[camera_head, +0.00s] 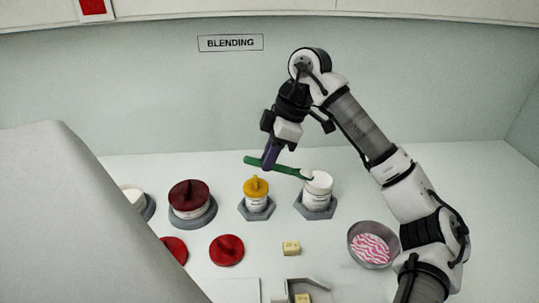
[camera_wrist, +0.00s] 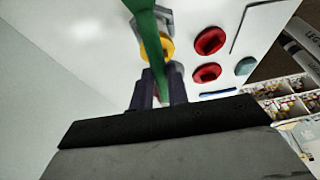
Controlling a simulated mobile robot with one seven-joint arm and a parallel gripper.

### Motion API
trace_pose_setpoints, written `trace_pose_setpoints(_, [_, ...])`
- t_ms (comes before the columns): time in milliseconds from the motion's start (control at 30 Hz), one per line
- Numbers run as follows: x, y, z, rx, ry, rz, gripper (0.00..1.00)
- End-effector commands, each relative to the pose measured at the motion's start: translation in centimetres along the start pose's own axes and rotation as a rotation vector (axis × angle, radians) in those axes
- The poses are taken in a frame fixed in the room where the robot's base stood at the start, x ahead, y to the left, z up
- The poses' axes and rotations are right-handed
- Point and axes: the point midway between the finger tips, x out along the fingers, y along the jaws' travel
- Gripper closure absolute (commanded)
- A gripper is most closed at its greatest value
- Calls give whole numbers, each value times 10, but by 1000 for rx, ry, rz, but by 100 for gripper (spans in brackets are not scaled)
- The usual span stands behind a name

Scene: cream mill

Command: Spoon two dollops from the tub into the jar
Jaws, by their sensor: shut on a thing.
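My gripper (camera_head: 269,160) is shut on a green spoon (camera_head: 290,171), held roughly level above the bench. The spoon's right end is at the upper left rim of a white, unlidded-looking container (camera_head: 317,195); I cannot tell whether it touches or what the spoon carries. Another pale container (camera_head: 133,197) stands at the far left, partly hidden by a large grey shape. The labels are too small to tell which is tub and which is jar. In the wrist view, the spoon (camera_wrist: 146,25) runs up from between my fingers (camera_wrist: 160,92) and its far end is out of frame.
A yellow-lidded jar (camera_head: 256,203) and a dark-red-lidded container (camera_head: 190,205) stand in grey holders. Red lids (camera_head: 227,250) (camera_head: 175,248) and a small yellow block (camera_head: 291,247) lie in front. A bowl with pink-and-white striped contents (camera_head: 371,247) is at right, beside my arm.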

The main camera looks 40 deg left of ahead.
Motion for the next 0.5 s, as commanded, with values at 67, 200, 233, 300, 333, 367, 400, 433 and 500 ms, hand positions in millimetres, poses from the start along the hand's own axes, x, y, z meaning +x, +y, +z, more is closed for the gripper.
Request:
trace_pose_setpoints(67, [1, 0, 1, 0, 0, 0, 100])
trace_pose_setpoints(200, [3, 0, 2, 0, 0, 0, 100])
trace_pose_setpoints(233, [4, 0, 2, 0, 0, 0, 100])
trace_pose_setpoints(300, [5, 0, 2, 0, 0, 0, 100])
trace_pose_setpoints(333, [5, 0, 2, 0, 0, 0, 100])
trace_pose_setpoints(367, [6, 0, 2, 0, 0, 0, 100])
trace_pose_setpoints(400, [6, 0, 3, 0, 0, 1, 100])
trace_pose_setpoints(433, [7, 0, 3, 0, 0, 1, 100])
trace_pose_setpoints(500, [8, 0, 3, 0, 0, 1, 100])
